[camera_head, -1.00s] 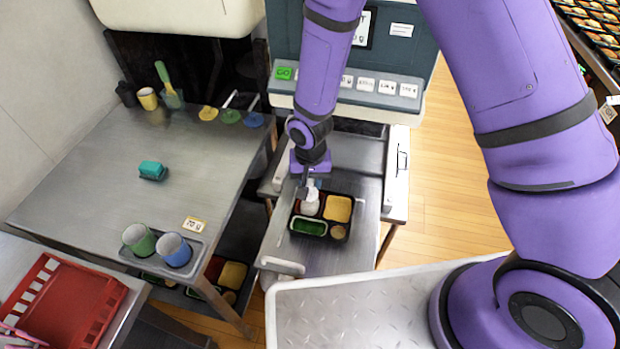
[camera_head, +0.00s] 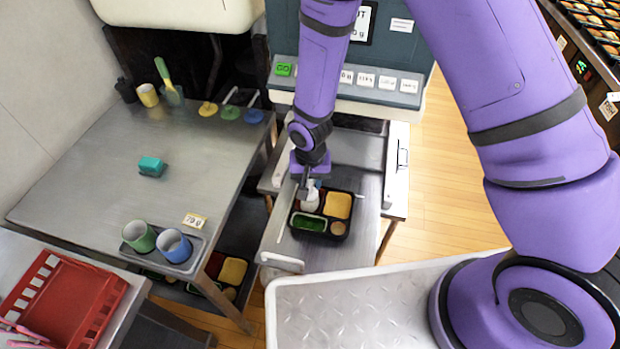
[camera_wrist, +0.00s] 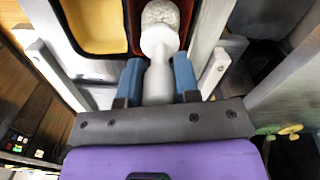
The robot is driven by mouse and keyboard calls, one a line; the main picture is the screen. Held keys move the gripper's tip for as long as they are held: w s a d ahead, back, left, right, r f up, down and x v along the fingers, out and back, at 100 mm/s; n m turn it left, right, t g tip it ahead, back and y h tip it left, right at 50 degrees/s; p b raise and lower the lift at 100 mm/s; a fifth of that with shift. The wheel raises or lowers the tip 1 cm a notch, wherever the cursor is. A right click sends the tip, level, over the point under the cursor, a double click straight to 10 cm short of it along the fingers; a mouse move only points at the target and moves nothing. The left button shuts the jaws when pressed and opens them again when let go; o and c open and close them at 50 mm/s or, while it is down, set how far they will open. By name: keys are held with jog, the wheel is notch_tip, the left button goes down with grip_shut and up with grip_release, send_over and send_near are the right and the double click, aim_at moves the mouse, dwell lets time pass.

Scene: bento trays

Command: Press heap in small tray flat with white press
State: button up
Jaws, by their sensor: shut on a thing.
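The small tray (camera_head: 347,240) is black with several compartments and lies on the steel counter below my arm. Its compartments show yellow, green and dark red, and a small tan round piece. My gripper (camera_head: 307,188) is over the tray's back left compartment, shut on the white press (camera_wrist: 158,82). The press has a pale handle and a round head; it also shows in the head view (camera_head: 314,186). A whitish heap (camera_wrist: 160,12) shows just beyond the press head in the wrist view, inside the dark red compartment. I cannot tell whether the press touches the heap.
A teal sponge-like block (camera_head: 151,166) and a green cup (camera_head: 139,236) and blue cup (camera_head: 174,246) stand on the left table. A red crate (camera_head: 75,300) is at front left. A machine with buttons (camera_head: 365,80) stands behind the tray. Pale bars flank the gripper.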

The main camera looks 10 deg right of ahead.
jog(key=shift+f, duration=1.3)
dwell(4.6)
jog(key=shift+r, duration=4)
